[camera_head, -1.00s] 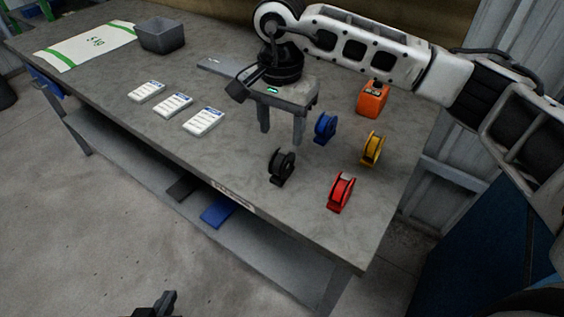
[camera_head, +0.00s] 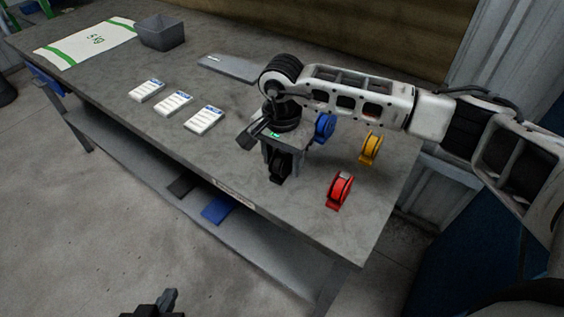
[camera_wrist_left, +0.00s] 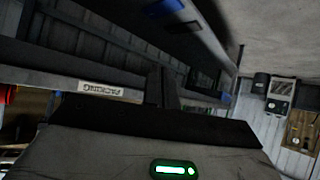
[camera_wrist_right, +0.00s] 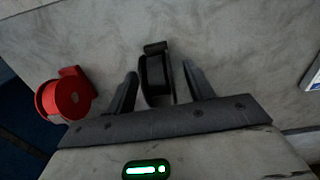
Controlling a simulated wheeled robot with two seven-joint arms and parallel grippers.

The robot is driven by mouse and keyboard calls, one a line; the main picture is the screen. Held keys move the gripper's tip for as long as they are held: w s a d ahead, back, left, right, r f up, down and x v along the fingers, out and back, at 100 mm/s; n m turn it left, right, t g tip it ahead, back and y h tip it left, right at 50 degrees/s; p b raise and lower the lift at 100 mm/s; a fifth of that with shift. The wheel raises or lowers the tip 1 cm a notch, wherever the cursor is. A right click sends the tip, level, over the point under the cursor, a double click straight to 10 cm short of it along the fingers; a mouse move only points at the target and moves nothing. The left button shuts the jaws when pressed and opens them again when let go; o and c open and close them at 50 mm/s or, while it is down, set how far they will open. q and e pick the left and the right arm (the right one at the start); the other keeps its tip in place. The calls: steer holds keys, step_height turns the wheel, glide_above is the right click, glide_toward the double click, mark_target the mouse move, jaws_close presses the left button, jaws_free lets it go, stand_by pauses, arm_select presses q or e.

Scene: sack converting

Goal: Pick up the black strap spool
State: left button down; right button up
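The black strap spool (camera_head: 281,166) stands on the grey table near its front edge, partly hidden by my right gripper (camera_head: 276,170) in the head view. In the right wrist view the black spool (camera_wrist_right: 155,75) lies between the two spread fingers of my right gripper (camera_wrist_right: 158,82), with a gap on each side. The right gripper is open and empty, right at the spool. My left gripper (camera_head: 158,303) is low at the bottom edge of the head view, away from the table. Its fingers look close together in the left wrist view (camera_wrist_left: 161,87), with nothing seen between them.
A red spool (camera_head: 340,190), a yellow spool (camera_head: 371,148) and a blue spool (camera_head: 325,128) stand nearby. White label cards (camera_head: 204,120) lie to the left. A grey bin (camera_head: 161,33) and a sack (camera_head: 88,42) are at the far left of the table (camera_head: 235,165).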

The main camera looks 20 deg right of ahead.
steer(key=c, duration=1)
steer(key=shift+r, duration=0.1)
